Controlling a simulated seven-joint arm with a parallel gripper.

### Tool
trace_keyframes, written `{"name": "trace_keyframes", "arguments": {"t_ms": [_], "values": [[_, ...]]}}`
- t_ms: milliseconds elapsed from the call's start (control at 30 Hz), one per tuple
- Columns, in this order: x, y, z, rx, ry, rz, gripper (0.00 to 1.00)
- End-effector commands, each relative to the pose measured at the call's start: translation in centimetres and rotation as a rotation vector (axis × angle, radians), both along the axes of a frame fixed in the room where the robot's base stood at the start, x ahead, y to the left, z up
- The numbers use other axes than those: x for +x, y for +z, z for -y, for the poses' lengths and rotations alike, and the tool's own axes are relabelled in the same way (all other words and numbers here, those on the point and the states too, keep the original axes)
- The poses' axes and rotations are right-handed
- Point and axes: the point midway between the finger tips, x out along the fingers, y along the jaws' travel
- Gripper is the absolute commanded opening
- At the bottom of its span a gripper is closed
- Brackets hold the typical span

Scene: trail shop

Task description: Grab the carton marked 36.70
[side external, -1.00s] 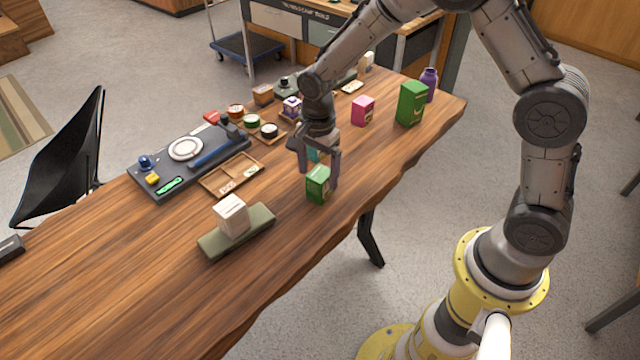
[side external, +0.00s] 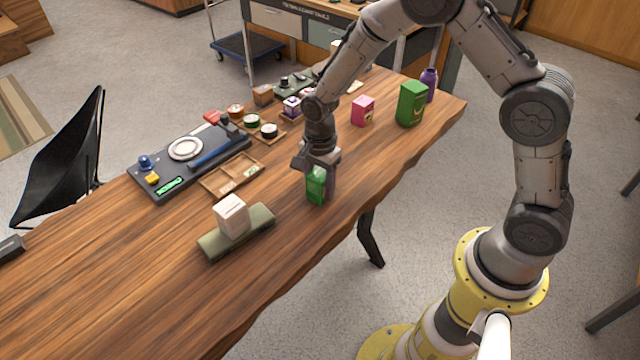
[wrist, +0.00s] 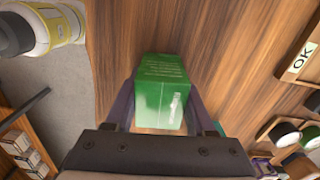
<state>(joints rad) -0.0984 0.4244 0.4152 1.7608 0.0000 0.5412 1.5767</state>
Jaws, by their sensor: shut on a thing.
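A small green carton (side external: 316,187) stands upright on the wooden table near its front edge. My gripper (side external: 321,188) points down over it, with one finger on each side, shut on it. In the wrist view the green carton (wrist: 160,92) sits between the two fingers (wrist: 161,100), with small pale print on its faces. I cannot read a 36.70 mark on it or on any other carton. Other cartons are a larger green one (side external: 411,103), a pink one (side external: 363,111) and a white one (side external: 232,216) on an olive pad.
The olive pad (side external: 262,219) lies left of my gripper. A wooden tray with cards (side external: 232,181) and a dark board with tools (side external: 160,190) lie behind it. A purple bottle (side external: 429,84) stands at the far right end. The table's front left is clear.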

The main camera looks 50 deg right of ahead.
Motion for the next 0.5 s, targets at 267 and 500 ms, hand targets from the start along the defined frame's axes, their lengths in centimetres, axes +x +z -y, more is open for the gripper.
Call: {"name": "trace_keyframes", "arguments": {"t_ms": [267,500], "values": [[0.04,0.06,0.0,0.0,0.0,0.001,0.0],[0.06,0.26,-0.01,0.0,0.0,0.002,0.0]]}}
